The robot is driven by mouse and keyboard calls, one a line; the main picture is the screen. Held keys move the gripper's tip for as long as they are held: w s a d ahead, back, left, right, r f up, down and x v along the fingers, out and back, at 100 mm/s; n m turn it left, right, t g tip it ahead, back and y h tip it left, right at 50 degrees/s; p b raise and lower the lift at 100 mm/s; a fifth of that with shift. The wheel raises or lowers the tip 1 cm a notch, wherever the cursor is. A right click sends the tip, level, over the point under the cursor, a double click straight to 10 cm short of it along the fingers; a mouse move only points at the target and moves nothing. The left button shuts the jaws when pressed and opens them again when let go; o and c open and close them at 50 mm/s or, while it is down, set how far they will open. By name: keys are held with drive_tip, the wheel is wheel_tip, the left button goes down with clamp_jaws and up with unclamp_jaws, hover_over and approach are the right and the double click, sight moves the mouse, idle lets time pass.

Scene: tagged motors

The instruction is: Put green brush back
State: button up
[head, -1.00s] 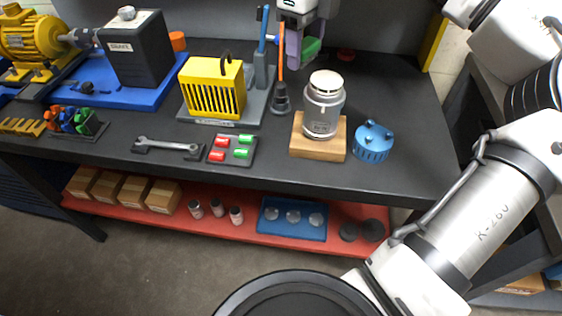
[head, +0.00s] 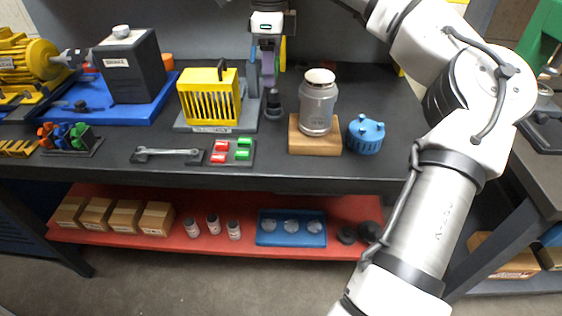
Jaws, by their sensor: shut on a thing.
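My gripper (head: 268,65) points down at the back of the bench, above and behind the grey holder (head: 250,106) beside the yellow cage. Its purple fingers are shut. The green brush that showed at the fingers earlier is not visible now; it seems hidden behind the gripper. A blue upright piece (head: 253,78) stands at the holder, just left of the fingers. A black cup-like stand (head: 273,104) is below the fingers; the orange stick seen over it earlier is hidden.
The yellow cage (head: 210,98) stands left of the holder. A silver jar (head: 318,100) on a wooden block (head: 312,146) and a blue knobbed cap (head: 365,134) stand right. Red and green blocks (head: 230,151) lie in front. The bench's right part is clear.

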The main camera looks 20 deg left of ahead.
sight(272, 154)
drive_tip(key=shift+s+a+f, duration=0.15)
drive_tip(key=shift+f, duration=0.1)
wheel_tip(272, 154, down, 20)
drive_tip(key=shift+r+p, duration=0.15)
drive_tip(key=shift+p, duration=0.9)
drive_tip(key=shift+f, duration=0.25)
drive_tip(key=o, duration=1)
drive_tip(key=shift+r, duration=0.1)
drive_tip(key=shift+c, duration=0.2)
drive_tip(key=shift+r, duration=0.1)
